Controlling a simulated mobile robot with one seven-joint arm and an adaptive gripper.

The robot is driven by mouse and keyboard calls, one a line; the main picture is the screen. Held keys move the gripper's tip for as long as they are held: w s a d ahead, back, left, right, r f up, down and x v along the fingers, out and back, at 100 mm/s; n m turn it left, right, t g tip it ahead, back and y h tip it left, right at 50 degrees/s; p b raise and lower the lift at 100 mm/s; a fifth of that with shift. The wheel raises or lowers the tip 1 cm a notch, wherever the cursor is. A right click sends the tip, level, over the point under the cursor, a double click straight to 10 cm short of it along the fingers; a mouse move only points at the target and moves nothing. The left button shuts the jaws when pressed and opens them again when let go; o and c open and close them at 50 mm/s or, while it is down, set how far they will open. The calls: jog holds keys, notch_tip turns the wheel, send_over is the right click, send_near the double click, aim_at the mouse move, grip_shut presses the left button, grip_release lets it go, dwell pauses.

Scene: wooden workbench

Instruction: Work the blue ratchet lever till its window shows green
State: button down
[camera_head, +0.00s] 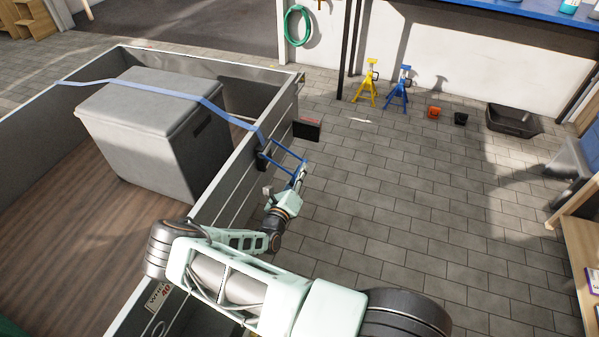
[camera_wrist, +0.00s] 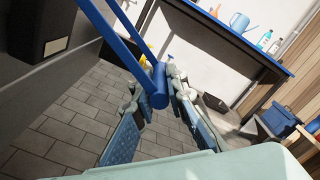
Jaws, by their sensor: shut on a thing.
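The blue ratchet lever (camera_head: 285,149) sticks out from the outer side wall of the trailer. Its two arms and cross bar also show in the wrist view (camera_wrist: 160,88). My gripper (camera_head: 298,178) is shut on the cross bar, with a finger on each side of it in the wrist view (camera_wrist: 157,76). The lever's black housing (camera_head: 262,157) sits on the trailer wall. In the wrist view the housing (camera_wrist: 52,22) bears a small pale patch; I cannot tell whether this is the window, and I see no green on it.
A blue strap (camera_head: 140,88) runs over a grey box (camera_head: 140,120) in the trailer (camera_head: 225,190). A black plate (camera_head: 307,129) juts from the trailer's corner. Yellow (camera_head: 366,85) and blue (camera_head: 399,88) stands are by the wall. The paved floor (camera_head: 400,200) beside the trailer is free.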

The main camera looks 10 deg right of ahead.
jog(key=shift+r, duration=0.1)
jog(key=c, duration=1.9)
grip_release()
jog(key=shift+c, duration=0.2)
jog(key=v, duration=1.2)
